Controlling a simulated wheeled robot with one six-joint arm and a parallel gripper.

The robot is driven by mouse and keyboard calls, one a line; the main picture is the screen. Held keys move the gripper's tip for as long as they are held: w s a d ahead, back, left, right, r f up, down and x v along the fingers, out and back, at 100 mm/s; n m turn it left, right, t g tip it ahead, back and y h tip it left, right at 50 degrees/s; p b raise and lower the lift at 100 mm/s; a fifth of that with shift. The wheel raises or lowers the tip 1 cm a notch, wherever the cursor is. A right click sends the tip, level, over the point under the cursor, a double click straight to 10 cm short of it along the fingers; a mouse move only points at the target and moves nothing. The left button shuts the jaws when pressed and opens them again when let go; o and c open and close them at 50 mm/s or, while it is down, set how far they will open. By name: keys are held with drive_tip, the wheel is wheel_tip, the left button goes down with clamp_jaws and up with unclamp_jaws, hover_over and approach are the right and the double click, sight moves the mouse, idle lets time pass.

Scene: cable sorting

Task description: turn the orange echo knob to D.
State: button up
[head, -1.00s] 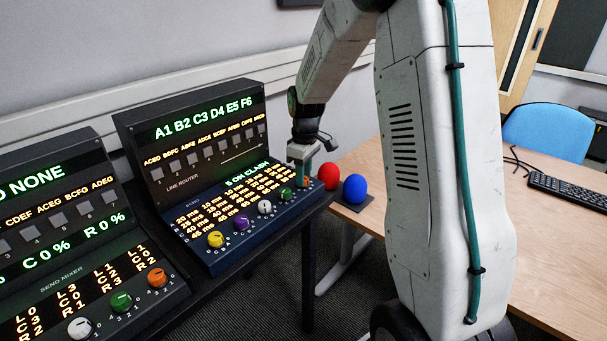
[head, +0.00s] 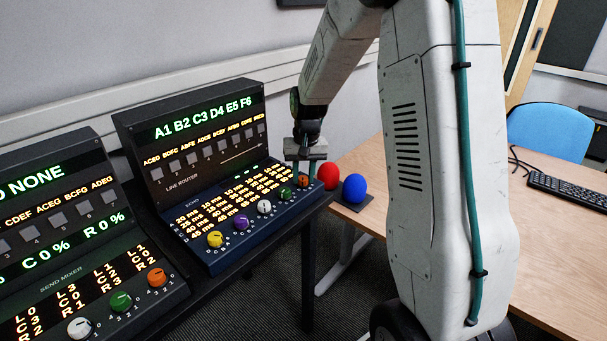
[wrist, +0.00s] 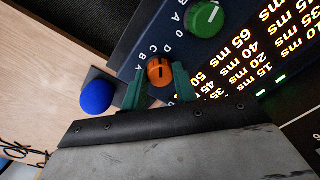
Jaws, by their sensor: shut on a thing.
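The orange echo knob (head: 303,181) is at the right end of the knob row on the blue echo panel (head: 262,218). In the wrist view the orange knob (wrist: 159,71) has a dark pointer line, with small letters beside it. I cannot tell for sure which letter the pointer marks. My gripper (head: 303,173) reaches down from above, its green fingers (wrist: 160,88) on either side of the knob, shut on it. The fingers partly hide the knob and its letters.
The green knob (head: 286,193) is close on the left, with white (head: 264,207), purple (head: 240,222) and yellow (head: 216,239) knobs beyond. A red ball (head: 328,176) and a blue ball (head: 354,188) stand close on the right. The send mixer (head: 150,310) is at the left.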

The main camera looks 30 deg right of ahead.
sight(305, 178)
drive_tip(key=shift+m, duration=2.2)
drive_tip(key=o, duration=1)
drive_tip(key=shift+c, duration=0.2)
drive_tip(key=shift+r, duration=0.1)
wheel_tip(305, 178, up, 8)
drive_tip(key=shift+s+d+f, duration=0.15)
drive_tip(key=shift+f, duration=0.05)
